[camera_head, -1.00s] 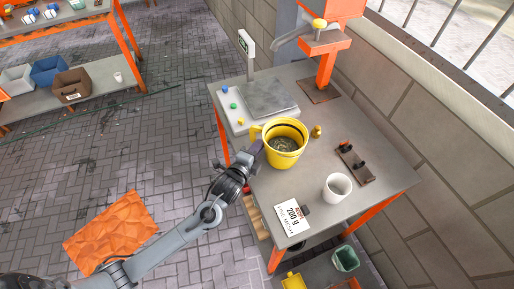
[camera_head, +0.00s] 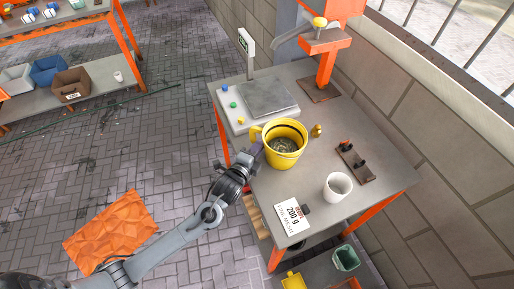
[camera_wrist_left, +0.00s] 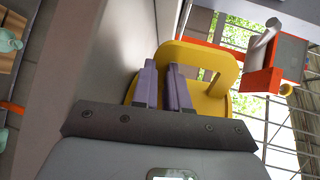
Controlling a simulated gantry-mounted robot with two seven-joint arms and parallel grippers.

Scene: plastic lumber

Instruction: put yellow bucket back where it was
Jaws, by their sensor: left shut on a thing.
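The yellow bucket (camera_head: 285,155) has a handle on its left side and greyish contents inside. It is upright at the middle of the grey table, in front of the scale; I cannot tell whether its base touches the tabletop. My left gripper (camera_head: 257,150) reaches in from the left and is shut on the bucket's handle. In the left wrist view the purple fingers (camera_wrist_left: 163,88) close on the yellow handle (camera_wrist_left: 200,52), with the bucket body behind partly hidden. My right gripper is not in view.
The scale (camera_head: 266,98) stands behind the bucket. A white cup (camera_head: 337,187), a small brass weight (camera_head: 317,131), a brown board with dark pegs (camera_head: 354,162) and a "200 g" card (camera_head: 291,217) are on the grey table (camera_head: 385,187). An orange stand (camera_head: 325,70) is at the back.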

